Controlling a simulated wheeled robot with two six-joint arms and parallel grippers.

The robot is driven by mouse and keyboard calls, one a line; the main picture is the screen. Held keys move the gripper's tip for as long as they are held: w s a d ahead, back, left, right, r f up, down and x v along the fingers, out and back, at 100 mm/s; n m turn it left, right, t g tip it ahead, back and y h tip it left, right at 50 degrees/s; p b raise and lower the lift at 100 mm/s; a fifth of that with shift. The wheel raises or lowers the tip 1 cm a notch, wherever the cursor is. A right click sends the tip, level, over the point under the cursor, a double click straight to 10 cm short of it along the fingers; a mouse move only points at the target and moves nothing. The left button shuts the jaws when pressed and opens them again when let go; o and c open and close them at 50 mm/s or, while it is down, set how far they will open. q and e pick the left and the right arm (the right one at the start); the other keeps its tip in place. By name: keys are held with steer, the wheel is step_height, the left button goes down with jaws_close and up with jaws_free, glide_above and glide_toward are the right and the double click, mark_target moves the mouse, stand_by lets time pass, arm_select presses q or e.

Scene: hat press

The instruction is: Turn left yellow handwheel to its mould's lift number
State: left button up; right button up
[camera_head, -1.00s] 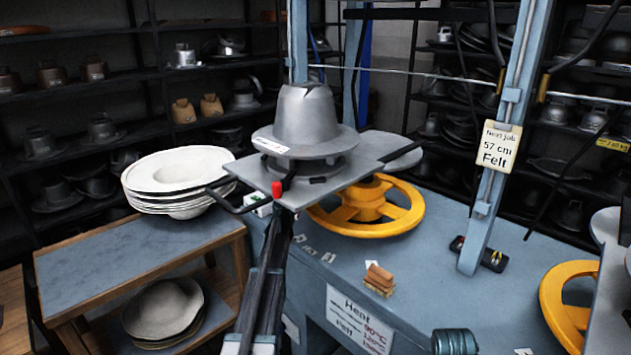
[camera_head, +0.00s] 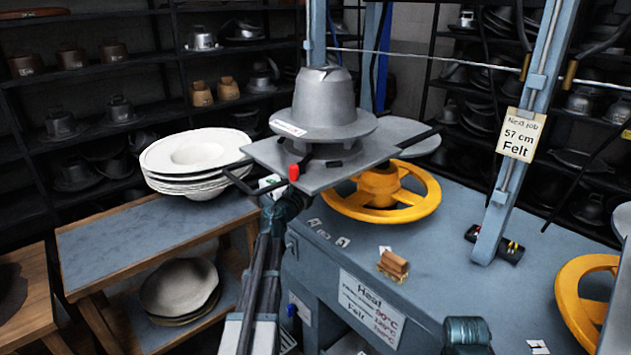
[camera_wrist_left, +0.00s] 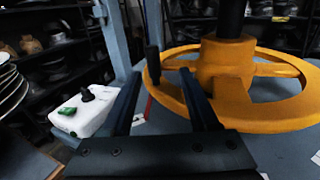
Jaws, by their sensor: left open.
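The left yellow handwheel (camera_head: 417,208) lies flat under a grey plate that bears a metal hat mould (camera_head: 325,95). The mould has a small white label (camera_head: 288,128), too small to read. In the left wrist view the handwheel (camera_wrist_left: 225,70) fills the right side, with an upright black knob (camera_wrist_left: 153,65) on its rim. My left gripper (camera_wrist_left: 160,76) is open and empty, its fingers spread toward the rim, the knob showing between the tips. I cannot tell whether they touch. In the head view the plate partly hides this gripper. My right gripper is not in view.
A second yellow handwheel (camera_head: 580,300) stands at the right edge. A blue post with a "Next job 57 cm Felt" card (camera_head: 521,135) rises between. White hat bodies (camera_head: 197,150) are stacked at left.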

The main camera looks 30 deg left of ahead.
arm_select(q)
steer(key=shift+s+d, duration=0.1)
steer(key=shift+d, duration=0.2)
steer(key=c, duration=0.4)
steer(key=d+n+y, duration=0.1)
steer(key=s+d+n+y, duration=0.1)
steer(key=d+y, duration=0.1)
steer(key=shift+s+d, duration=0.1)
steer(key=c, duration=0.5)
steer(key=s+d+n+g+y, duration=0.1)
steer(key=s+y, duration=0.1)
steer(key=s+d+n+g+y, duration=0.1)
steer(key=s+d+n+y, duration=0.1)
steer(key=shift+s+d+r+y, duration=0.15)
steer(key=shift+d+y, duration=0.15)
steer(key=shift+y, duration=0.1)
jaws_close()
steer(key=shift+s+d+n+y, duration=0.1)
steer(key=shift+s+n+y, duration=0.15)
steer(key=shift+n+y, duration=0.05)
steer(key=shift+w, duration=0.15)
steer(key=x, duration=1.3)
steer(key=shift+w+a+f, duration=0.2)
steer(key=shift+w+a, duration=0.05)
